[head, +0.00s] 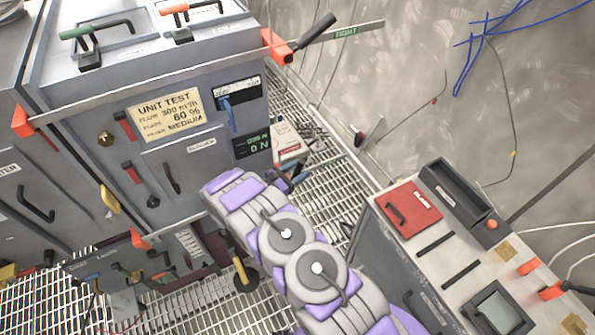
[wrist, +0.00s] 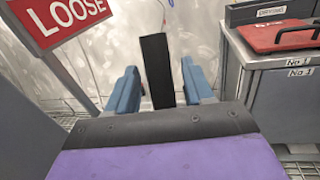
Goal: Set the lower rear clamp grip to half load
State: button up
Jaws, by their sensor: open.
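A grey cabinet (head: 200,80) fills the left of the head view. A long clamp bar with orange ends (head: 150,84) crosses it and ends at a black handle (head: 312,36) beside a green TIGHT plate (head: 345,33). Another orange bracket (head: 141,239) sits low on the cabinet. A small readout (head: 252,146) shows 0 N on its lower line. My gripper (head: 288,180) reaches past the cabinet's right side. In the wrist view my gripper (wrist: 159,70) is open, its blue fingers either side of a black upright bar (wrist: 156,48). I cannot tell whether this is the lower rear clamp grip, or whether the fingers touch it.
A red LOOSE sign (wrist: 68,18) is at the wrist view's upper left. A console (head: 450,240) with a red lidded panel (head: 409,208) stands right of my arm. Grated floor (head: 325,160) lies between cabinet and console. A yellow-handled tool (head: 243,272) hangs near my arm.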

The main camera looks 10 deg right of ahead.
jog(key=shift+c, duration=0.2)
grip_shut()
jog(key=shift+r, duration=0.1)
